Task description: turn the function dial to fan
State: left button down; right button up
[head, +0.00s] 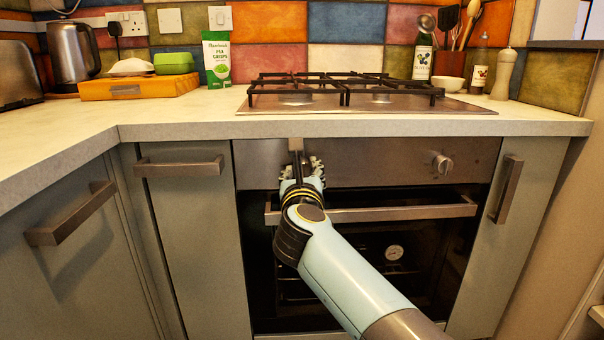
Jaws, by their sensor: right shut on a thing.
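The oven's steel control panel (370,166) runs below the worktop. My right gripper (299,163) reaches up to the left part of this panel and is shut on the function dial there. The gripper and wrist cover the dial, so its pointer and markings cannot be read. A second round dial (442,164) shows uncovered on the right part of the panel. My left gripper is not in view.
The oven door handle (400,212) runs just below the panel, behind my right arm. The worktop edge (390,129) overhangs above, with a gas hob (470,106) on it. Cupboard handles stick out at left (72,214) and right (508,190).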

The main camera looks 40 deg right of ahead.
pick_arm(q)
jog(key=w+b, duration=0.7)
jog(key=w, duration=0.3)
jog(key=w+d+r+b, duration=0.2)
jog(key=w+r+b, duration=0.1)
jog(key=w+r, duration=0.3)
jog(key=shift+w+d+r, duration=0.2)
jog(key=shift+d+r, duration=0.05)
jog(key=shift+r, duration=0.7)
pick_arm(e)
jog(key=shift+m+y, duration=0.45)
jog(key=shift+m, duration=5.15)
jog(key=shift+m+y, duration=0.45)
jog(key=shift+m, duration=5.15)
jog(key=o, duration=1.1)
jog(key=shift+s, duration=0.1)
jog(key=shift+o, duration=0.2)
jog(key=shift+r, duration=0.1)
